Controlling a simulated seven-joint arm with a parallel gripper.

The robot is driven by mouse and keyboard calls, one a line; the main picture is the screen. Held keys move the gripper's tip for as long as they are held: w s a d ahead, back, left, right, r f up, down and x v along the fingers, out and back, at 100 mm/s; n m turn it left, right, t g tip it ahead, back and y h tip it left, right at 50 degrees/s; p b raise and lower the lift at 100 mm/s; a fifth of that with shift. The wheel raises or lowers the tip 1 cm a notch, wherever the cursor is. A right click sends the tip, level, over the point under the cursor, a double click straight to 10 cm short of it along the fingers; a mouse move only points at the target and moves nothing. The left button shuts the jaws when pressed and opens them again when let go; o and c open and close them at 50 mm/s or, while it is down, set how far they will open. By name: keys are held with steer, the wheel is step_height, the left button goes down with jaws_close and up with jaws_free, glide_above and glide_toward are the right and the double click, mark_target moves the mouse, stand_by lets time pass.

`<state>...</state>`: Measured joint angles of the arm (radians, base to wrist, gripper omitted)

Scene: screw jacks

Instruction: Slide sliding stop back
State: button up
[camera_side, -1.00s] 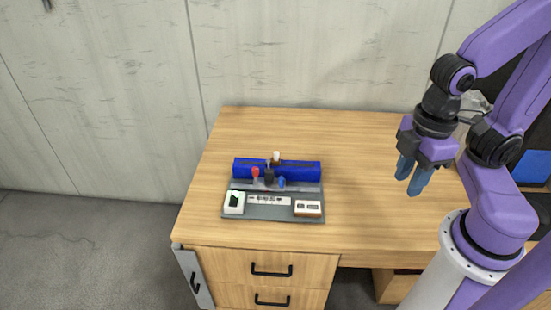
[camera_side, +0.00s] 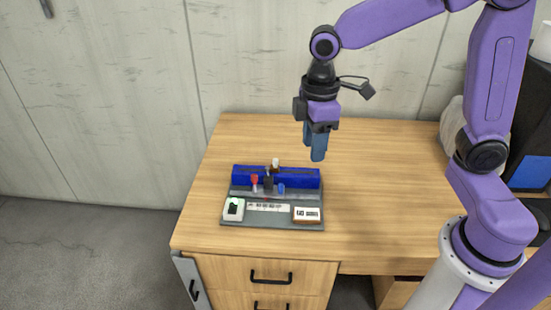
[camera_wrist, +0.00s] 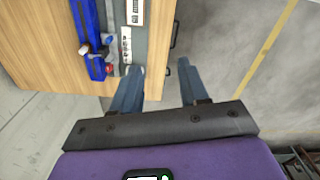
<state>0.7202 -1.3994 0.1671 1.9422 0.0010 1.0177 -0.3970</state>
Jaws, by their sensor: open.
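The jack fixture stands on the desk, with a long blue block (camera_side: 300,178) along the back of a grey base plate (camera_side: 272,221). In front of the block are a red knob (camera_side: 254,179), a dark upright piece (camera_side: 268,184) and a small blue knob (camera_side: 281,187). The dark piece looks like the sliding stop, but I cannot be sure. My gripper (camera_side: 317,158) is open and empty, above the desk to the right of and higher than the fixture. In the wrist view its fingers (camera_wrist: 158,72) are apart, and the blue block (camera_wrist: 89,40) shows at upper left.
A white-topped post (camera_side: 275,163) rises behind the block. The base carries a white box with a dark display (camera_side: 233,209), a label strip (camera_side: 267,207) and a small counter box (camera_side: 306,214). The desk top (camera_side: 390,190) is clear to the right. The wall is behind.

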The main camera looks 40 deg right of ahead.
steer(key=w+d+f, duration=0.2)
steer(key=w, duration=1)
glide_above(275, 159)
step_height(275, 159, down, 4)
step_height(275, 159, down, 16)
steer(key=shift+s+f, duration=0.1)
steer(key=shift+f, duration=0.1)
jaws_close()
